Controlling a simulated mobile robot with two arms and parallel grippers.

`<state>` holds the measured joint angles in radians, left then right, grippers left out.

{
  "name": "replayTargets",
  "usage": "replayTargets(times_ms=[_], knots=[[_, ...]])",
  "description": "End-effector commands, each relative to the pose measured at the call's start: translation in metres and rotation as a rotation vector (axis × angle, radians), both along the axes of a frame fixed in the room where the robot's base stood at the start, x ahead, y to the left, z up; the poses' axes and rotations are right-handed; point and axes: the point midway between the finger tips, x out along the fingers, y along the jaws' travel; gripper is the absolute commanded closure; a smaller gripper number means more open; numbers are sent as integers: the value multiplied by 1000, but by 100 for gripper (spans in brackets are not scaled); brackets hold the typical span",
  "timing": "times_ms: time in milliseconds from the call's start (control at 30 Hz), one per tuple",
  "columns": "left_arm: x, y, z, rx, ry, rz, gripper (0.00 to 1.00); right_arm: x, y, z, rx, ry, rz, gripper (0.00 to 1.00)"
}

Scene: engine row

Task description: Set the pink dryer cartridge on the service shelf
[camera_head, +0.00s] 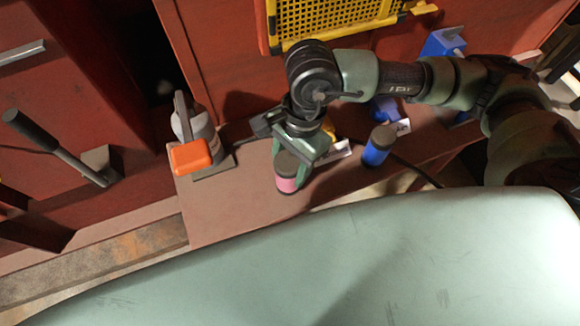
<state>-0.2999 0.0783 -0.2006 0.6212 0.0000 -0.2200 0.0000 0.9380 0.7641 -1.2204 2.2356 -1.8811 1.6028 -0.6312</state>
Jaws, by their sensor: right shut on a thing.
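The pink dryer cartridge (286,184), pink with dark bands, is upright between the fingers of my right gripper (290,168). The gripper is shut on it from above and hides part of its upper body. The cartridge is over the front part of the reddish-brown service shelf (215,212); I cannot tell whether its base touches the shelf. My left gripper is not in view.
A blue cartridge (377,148) with a dark cap stands to the right. A grey canister with an orange part (191,157) stands at the shelf's left. Blue items (442,42) and a yellow grille (320,18) are behind. A dark lever (55,145) is far left.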

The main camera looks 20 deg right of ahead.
Motion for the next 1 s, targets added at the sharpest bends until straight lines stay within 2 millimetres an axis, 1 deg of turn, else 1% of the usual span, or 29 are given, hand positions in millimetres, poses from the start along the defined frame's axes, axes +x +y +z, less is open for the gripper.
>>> replayTargets(times_ms=[100, 200, 467, 600, 633, 700, 1000], knots=[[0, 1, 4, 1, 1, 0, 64, 0, 0, -17, 0, 4, -2, 100], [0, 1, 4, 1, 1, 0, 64, 0, 0, -25, 0, 0, -1, 100], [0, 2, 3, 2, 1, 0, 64, 0, 0, -26, 0, -1, 0, 100], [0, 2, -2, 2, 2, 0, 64, 0, 0, -30, 0, -1, 0, 100], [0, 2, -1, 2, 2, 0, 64, 0, 0, -29, 0, 0, -1, 46], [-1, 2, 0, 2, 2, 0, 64, 0, 0, -28, 0, 0, -1, 30], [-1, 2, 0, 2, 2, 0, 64, 0, 0, -28, 0, 0, -1, 30]])
